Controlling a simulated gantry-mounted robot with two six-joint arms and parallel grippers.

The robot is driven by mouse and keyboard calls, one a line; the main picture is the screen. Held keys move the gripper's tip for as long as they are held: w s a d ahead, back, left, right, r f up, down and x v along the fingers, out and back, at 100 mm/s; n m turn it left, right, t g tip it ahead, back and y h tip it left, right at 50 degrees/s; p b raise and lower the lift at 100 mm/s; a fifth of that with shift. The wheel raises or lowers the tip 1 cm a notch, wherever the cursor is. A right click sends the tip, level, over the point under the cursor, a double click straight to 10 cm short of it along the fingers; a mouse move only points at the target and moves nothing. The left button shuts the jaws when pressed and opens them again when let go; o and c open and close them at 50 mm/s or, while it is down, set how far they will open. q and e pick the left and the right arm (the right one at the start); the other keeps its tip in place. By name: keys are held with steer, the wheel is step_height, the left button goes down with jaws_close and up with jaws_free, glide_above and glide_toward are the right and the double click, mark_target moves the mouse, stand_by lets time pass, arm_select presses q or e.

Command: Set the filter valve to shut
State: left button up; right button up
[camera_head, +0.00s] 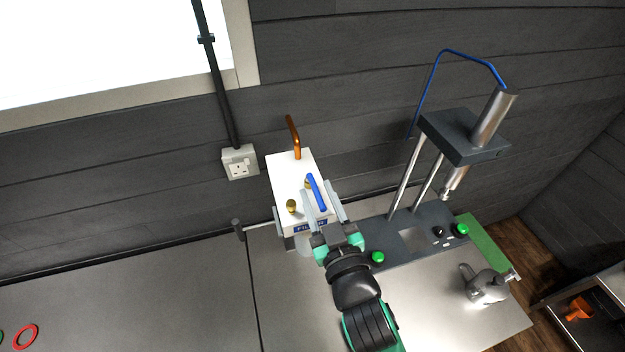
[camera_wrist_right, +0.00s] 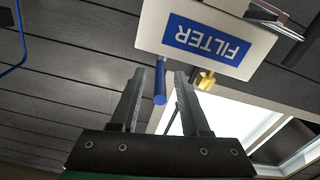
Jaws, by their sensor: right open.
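The filter unit is a white box (camera_head: 283,168) with a blue FILTER label (camera_wrist_right: 207,41), against the dark wall. Its blue lever (camera_head: 317,194) slants along the front face, beside brass fittings (camera_head: 291,206). My right gripper (camera_head: 319,187) reaches up to the box, with one finger on each side of the lever. In the right wrist view the blue lever (camera_wrist_right: 160,84) stands between the open fingers, and they do not look closed on it. A brass fitting (camera_wrist_right: 205,81) sits just right of the right finger. My left gripper is out of view.
A press with steel posts (camera_head: 404,177) stands to the right, with green buttons (camera_head: 378,257) on its base. A grey jug (camera_head: 486,284) is on the steel counter (camera_head: 180,300). A dark-ended rod (camera_head: 239,229) sticks out left of the box. The left counter is mostly clear.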

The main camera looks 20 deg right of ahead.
mark_target(315, 185)
steer(key=w, duration=0.4)
steer(key=shift+d, duration=0.25)
jaws_close()
stand_by(1.1)
